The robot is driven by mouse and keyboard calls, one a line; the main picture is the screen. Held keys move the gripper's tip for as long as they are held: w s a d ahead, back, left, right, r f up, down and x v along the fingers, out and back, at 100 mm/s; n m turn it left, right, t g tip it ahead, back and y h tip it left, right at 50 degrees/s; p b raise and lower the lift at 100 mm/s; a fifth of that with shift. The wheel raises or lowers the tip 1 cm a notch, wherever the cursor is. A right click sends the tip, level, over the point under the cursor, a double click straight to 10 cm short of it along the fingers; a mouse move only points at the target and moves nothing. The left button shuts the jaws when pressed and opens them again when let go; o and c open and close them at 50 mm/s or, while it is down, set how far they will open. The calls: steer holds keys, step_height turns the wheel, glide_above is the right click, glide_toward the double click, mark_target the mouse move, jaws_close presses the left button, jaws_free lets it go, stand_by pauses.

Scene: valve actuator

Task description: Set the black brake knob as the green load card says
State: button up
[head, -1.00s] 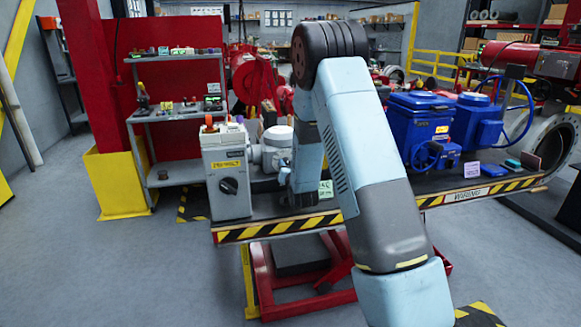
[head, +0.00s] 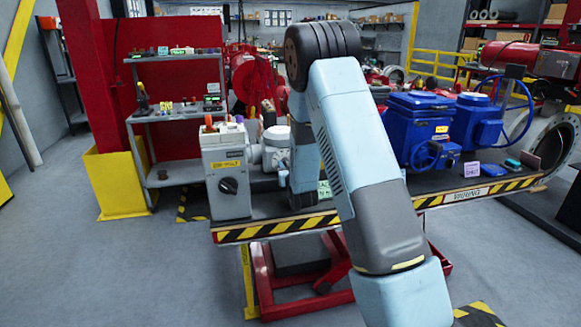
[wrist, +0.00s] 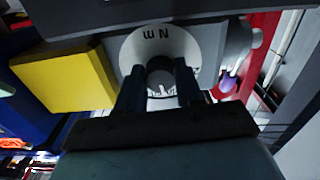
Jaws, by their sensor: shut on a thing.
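My gripper (wrist: 161,82) is shut on a dark round knob (wrist: 160,72), which I take to be the black brake knob. The fingers lie on either side of it. Behind it is a pale round dial (wrist: 134,46) with dark letters or figures and short tick marks. In the head view my arm hides this knob, and the gripper fingers cannot be made out. The green load card (head: 324,189) stands on the bench beside my arm. It is partly covered and its writing is too small to read.
A grey box (head: 228,170) with another black knob (head: 228,185) stands left of my arm. In the wrist view a yellow block (wrist: 62,80) is close at left.

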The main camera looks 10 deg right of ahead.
steer(key=shift+n, duration=3.9)
steer(key=shift+f+n, duration=0.1)
steer(key=shift+n, duration=0.2)
steer(key=o, duration=1)
steer(key=shift+o, duration=0.2)
steer(key=s, duration=1.3)
steer(key=shift+s, duration=0.4)
